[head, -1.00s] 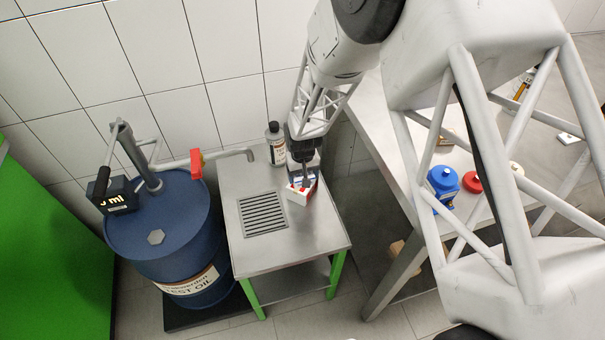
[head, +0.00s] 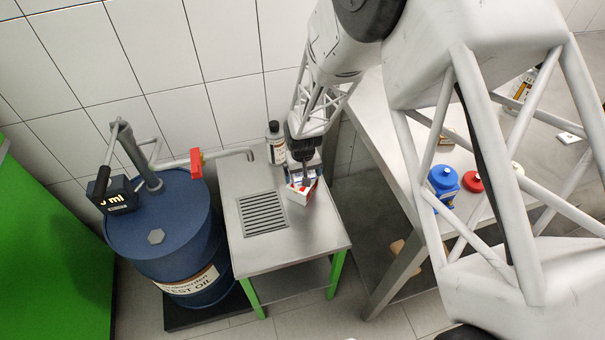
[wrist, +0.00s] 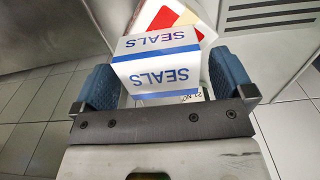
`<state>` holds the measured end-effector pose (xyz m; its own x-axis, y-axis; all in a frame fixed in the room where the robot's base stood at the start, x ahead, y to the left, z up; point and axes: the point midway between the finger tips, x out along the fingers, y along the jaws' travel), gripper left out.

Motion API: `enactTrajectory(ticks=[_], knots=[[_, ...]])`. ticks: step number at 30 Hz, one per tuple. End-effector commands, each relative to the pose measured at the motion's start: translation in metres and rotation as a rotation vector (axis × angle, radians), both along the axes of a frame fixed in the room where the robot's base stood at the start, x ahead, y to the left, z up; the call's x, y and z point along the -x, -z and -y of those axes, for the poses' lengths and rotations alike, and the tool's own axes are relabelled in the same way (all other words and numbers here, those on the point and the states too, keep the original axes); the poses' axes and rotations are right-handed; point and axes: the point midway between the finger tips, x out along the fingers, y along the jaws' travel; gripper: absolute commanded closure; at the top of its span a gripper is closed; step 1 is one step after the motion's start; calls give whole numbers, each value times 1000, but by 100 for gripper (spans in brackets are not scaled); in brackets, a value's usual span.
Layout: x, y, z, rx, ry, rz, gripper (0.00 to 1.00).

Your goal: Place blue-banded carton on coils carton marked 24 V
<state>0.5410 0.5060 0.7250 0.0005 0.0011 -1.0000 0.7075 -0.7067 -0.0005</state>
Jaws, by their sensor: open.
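The blue-banded carton (wrist: 157,65) is white with blue stripes and the word SEALS, upside down in the wrist view. It sits between the two blue fingers of my gripper (wrist: 165,84), which is open, with a finger at each side. A white carton with red and yellow areas (wrist: 172,18) shows beyond it, and a strip with small print shows at its near lower edge. In the head view my gripper (head: 303,172) is low over the small steel table, with the red and white carton (head: 299,196) under it. Whether the cartons touch, and any 24 V marking, I cannot tell.
The steel table (head: 300,238) has a drain grille (head: 263,214) left of the cartons. A grey bottle (head: 275,145) stands close behind. A blue oil drum (head: 165,225) with a pump spout is at left. A larger bench (head: 395,165) is at right.

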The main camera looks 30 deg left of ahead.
Motion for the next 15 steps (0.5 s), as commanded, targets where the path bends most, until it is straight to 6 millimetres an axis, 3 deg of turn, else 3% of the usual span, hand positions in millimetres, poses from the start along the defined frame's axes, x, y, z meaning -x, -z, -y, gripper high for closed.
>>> enactTrajectory(ticks=[8, 15], knots=[[0, -27, 0, -2, 0, 2, 0], [0, -65, 0, -2, 0, 2, 0]])
